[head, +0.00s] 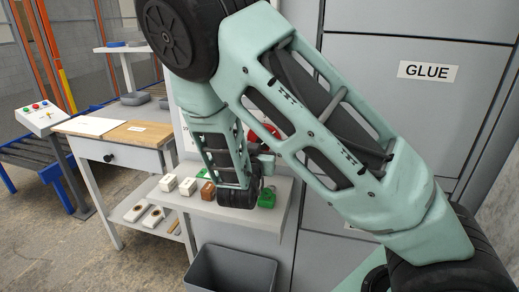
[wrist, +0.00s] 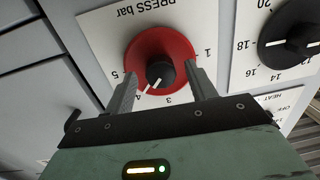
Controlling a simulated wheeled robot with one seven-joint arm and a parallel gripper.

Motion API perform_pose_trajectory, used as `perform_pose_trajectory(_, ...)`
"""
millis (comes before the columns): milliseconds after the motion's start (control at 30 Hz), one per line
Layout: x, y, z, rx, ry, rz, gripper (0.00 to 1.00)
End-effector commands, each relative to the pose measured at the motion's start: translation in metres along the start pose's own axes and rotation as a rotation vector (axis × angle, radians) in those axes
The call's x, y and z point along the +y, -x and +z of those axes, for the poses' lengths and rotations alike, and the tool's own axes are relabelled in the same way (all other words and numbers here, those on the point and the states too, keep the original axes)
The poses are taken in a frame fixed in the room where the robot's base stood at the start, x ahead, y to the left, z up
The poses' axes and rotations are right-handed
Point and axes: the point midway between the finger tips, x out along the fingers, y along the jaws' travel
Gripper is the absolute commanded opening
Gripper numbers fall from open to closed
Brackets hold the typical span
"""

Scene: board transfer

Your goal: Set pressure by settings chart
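In the wrist view the pressure dial, marked "PRESS bar", has a red ring (wrist: 135,50) on a white plate and a black knob (wrist: 161,73) at its centre. The dial appears upside down. The knob's white pointer line points down-left, at or close to the 4. My gripper (wrist: 162,76) is open, with one finger on each side of the knob and visible gaps to it. The fingertips lie over the red ring; contact with the ring cannot be told. In the head view part of the red ring (head: 265,131) shows behind my arm. I cannot identify a settings chart.
A second black knob (wrist: 290,45) with a numbered scale is to the right in the wrist view, above a "HEAT" label. In the head view, small blocks (head: 188,186) stand on a shelf below the panel, over a grey bin (head: 232,272). A GLUE cabinet (head: 430,100) stands right.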

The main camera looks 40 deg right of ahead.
Motion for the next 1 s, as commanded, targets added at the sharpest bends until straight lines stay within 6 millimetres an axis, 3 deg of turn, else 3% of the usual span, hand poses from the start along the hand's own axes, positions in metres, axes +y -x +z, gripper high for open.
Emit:
perform_pose_trajectory(233, 0.0, 0.003, -0.001, 0.002, -0.001, -0.001, 0.56)
perform_pose_trajectory(367, -0.001, 0.017, -0.001, 0.002, -0.001, -0.003, 0.56)
perform_pose_trajectory(800, -0.001, 0.117, 0.0, -0.001, -0.001, -0.006, 0.56)
perform_pose_trajectory(1000, -0.001, 0.154, 0.0, 0.001, -0.001, -0.004, 0.56)
